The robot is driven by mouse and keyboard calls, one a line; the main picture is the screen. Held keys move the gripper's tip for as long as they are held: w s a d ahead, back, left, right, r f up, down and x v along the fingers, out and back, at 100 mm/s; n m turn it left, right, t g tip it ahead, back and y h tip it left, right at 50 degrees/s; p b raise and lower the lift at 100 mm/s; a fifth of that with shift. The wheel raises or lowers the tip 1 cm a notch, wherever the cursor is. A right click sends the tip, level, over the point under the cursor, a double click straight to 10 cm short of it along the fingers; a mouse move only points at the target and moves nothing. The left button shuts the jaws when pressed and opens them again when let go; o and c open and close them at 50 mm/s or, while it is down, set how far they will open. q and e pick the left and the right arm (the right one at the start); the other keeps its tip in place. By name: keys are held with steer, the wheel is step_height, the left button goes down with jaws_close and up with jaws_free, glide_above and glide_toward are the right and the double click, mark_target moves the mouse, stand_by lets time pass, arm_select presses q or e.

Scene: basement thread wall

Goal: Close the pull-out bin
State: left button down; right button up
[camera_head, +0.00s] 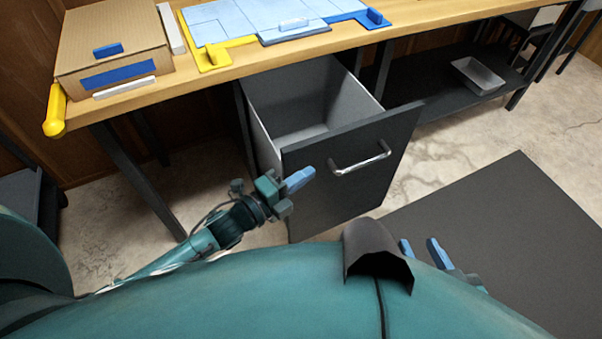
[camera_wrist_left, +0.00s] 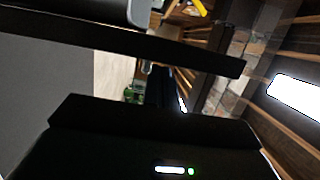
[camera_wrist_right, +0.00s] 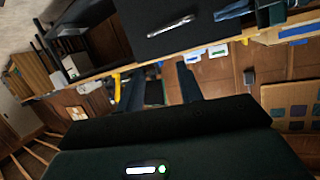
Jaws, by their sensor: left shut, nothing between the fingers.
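The pull-out bin (camera_head: 310,195) stands open under the workbench, its dark front panel tilted in view and its light grey empty inside showing. A silver bar handle (camera_head: 360,163) is on the front. The bin front with its handle (camera_wrist_right: 170,27) also shows in the right wrist view. My left gripper (camera_head: 300,180) is shut and empty, in front of the left part of the bin's front panel, left of the handle; I cannot tell if it touches. My right gripper (camera_head: 422,252) is open and empty, low at the front, partly hidden by my body; its fingers (camera_wrist_right: 161,88) are apart.
A dark lower shelf (camera_head: 430,95) holds a metal tray (camera_head: 478,75). A dark mat (camera_head: 500,240) lies on the right floor. A table leg (camera_head: 140,180) stands left of the bin.

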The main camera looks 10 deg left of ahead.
arm_select(q)
steer(key=shift+w+a, duration=0.25)
steer(key=shift+w, duration=0.05)
arm_select(e)
steer(key=shift+f, duration=0.1)
